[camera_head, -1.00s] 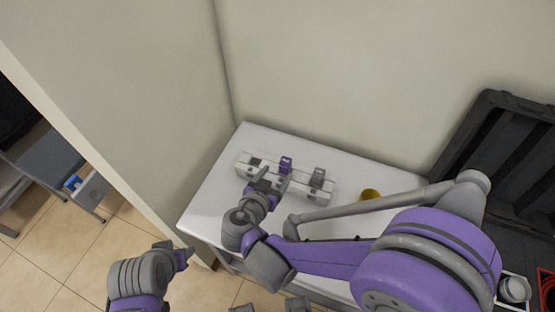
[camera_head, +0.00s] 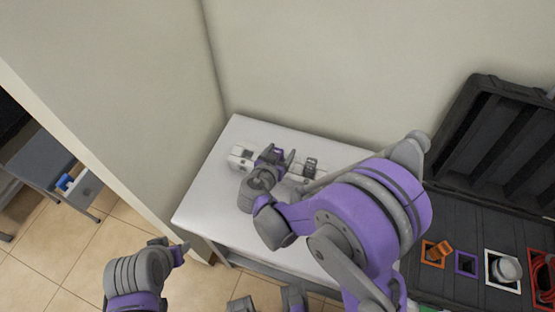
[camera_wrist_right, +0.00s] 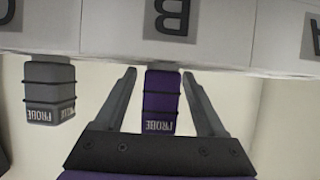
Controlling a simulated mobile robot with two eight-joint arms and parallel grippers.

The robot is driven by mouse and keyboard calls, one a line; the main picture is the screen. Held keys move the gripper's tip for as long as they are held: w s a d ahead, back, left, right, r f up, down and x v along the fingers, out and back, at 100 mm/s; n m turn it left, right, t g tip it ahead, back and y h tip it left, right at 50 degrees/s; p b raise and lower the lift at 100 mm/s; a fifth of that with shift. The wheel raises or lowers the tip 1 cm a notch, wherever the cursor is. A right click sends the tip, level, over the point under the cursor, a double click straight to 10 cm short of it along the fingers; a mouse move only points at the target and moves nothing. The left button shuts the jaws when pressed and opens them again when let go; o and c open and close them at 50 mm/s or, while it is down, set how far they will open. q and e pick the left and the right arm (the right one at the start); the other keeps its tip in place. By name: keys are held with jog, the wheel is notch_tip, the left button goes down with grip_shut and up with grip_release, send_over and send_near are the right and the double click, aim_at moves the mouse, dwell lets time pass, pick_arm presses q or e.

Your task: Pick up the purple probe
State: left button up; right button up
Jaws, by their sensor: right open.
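The purple probe (camera_wrist_right: 161,100) shows in the right wrist view, labelled PROBE, at the edge of a white rack (camera_wrist_right: 112,30) by the letter B. My right gripper (camera_wrist_right: 159,74) is open, with one finger on each side of the probe and a visible gap on both sides. In the head view my right gripper (camera_head: 277,155) is over the middle of the white rack (camera_head: 240,157) and hides most of the probe. My left gripper (camera_head: 184,250) is at the lower left, off the table; its jaw opening is unclear.
A grey probe (camera_wrist_right: 49,92) is beside the purple one in the wrist view. The rack stands on a white table (camera_head: 205,200) against the walls. An open black case (camera_head: 450,205) with coloured square slots is at the right. The table's left front is clear.

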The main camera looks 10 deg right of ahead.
grip_shut()
dwell(0.3)
